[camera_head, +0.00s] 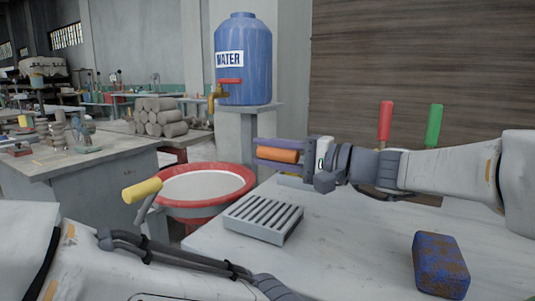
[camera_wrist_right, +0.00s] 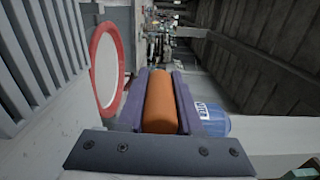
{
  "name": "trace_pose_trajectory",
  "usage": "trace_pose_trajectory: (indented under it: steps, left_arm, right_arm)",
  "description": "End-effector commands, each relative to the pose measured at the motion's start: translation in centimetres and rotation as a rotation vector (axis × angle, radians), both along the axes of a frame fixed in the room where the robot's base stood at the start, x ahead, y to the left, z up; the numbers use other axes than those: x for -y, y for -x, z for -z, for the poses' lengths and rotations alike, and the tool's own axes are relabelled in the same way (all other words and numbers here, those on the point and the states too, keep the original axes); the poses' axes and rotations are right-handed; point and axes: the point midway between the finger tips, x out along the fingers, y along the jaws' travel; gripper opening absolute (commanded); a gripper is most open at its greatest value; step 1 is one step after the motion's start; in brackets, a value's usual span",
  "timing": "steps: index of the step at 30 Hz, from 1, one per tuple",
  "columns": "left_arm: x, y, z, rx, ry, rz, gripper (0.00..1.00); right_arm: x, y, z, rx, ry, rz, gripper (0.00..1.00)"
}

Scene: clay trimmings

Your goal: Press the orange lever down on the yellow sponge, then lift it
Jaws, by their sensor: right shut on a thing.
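The orange lever's cylindrical handle (camera_head: 278,155) is between the purple fingers of my right gripper (camera_head: 262,153), which is shut on it. In the right wrist view the orange handle (camera_wrist_right: 160,103) lies lengthwise between the fingers of the gripper (camera_wrist_right: 158,85). The lever's lower part and base are hidden. A small pale yellow strip (camera_head: 292,179) shows just below the gripper; I cannot tell whether it is the yellow sponge. My left arm crosses the lower left of the head view, and its gripper is out of view.
A slotted grey grate (camera_head: 263,218) sits on the pale table (camera_head: 340,255). A blue, brown-speckled sponge-like block (camera_head: 441,265) lies right. A red-rimmed basin (camera_head: 244,172) and blue water tank (camera_head: 243,75) are behind.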

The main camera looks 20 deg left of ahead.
Motion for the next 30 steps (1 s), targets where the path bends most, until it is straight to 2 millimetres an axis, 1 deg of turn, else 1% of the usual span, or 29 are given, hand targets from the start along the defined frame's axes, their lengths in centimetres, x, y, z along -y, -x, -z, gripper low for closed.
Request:
trace_pose_trajectory:
  steps: [2, 3, 5, 14, 17, 20, 27, 30]
  left_arm:
    - [0.0, 0.0, 0.0, 0.000, 0.000, 0.000, 0.50]
    - [0.0, 0.0, 0.0, 0.000, 0.000, 0.000, 0.50]
    - [0.0, 0.0, 0.0, 0.000, 0.000, 0.000, 0.50]
    - [0.0, 0.0, 0.0, 0.000, 0.000, 0.000, 0.50]
    - [0.0, 0.0, -0.1, 0.000, 0.000, 0.000, 0.50]
    - [0.0, 0.0, -0.2, 0.000, 0.000, 0.000, 0.50]
    - [0.0, 0.0, -0.7, 0.000, 0.000, 0.000, 0.50]
    - [0.0, 0.0, -0.9, 0.000, 0.000, 0.000, 0.50]
  right_arm:
    - [0.1, -0.1, 0.0, 0.002, 0.002, 0.003, 0.00]
    - [0.1, -0.1, 0.0, 0.002, 0.002, 0.003, 0.42]
    - [0.1, -0.1, 0.0, 0.001, 0.001, 0.003, 0.64]
    - [0.1, 0.0, 0.0, 0.000, 0.000, 0.001, 0.64]
    - [0.6, 0.0, 0.0, 0.000, 0.001, 0.004, 0.64]
    - [2.0, 0.3, -0.1, 0.000, 0.000, 0.006, 0.64]
    - [6.7, 1.4, -0.1, 0.000, 0.000, 0.008, 0.64]
    - [8.4, 1.8, -0.1, 0.000, 0.001, 0.008, 0.64]
